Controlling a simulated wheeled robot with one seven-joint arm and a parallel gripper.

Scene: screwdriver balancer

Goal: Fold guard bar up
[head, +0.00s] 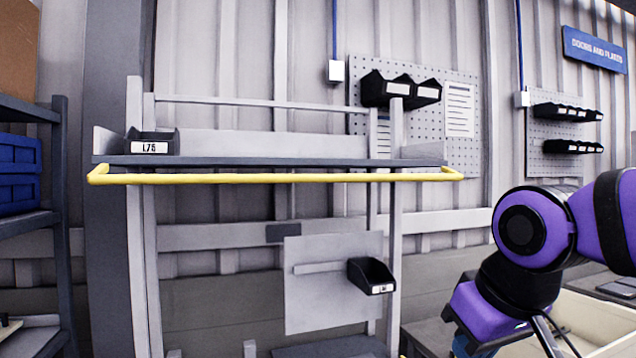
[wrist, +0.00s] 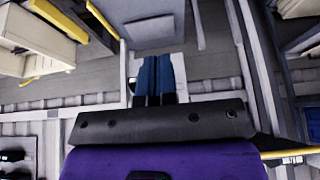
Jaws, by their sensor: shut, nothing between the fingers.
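The yellow guard bar (head: 280,178) lies level across the front of the grey shelf (head: 270,161), its short side arms running back to the shelf ends. A piece of the bar also shows at the lower right edge of the wrist view (wrist: 285,154). My gripper (wrist: 152,62) is shut, its two blue fingers together with nothing between them. In the head view it is low at the right, below and right of the bar's right end and apart from it. Its fingertips are cut off by the bottom edge there.
A black bin (head: 152,142) labelled L75 stands on the shelf's left end. A grey panel (head: 333,290) with a small black bin (head: 371,276) hangs below the shelf. Blue crates (head: 20,170) sit on a rack at far left. A pale crate (head: 600,318) lies at lower right.

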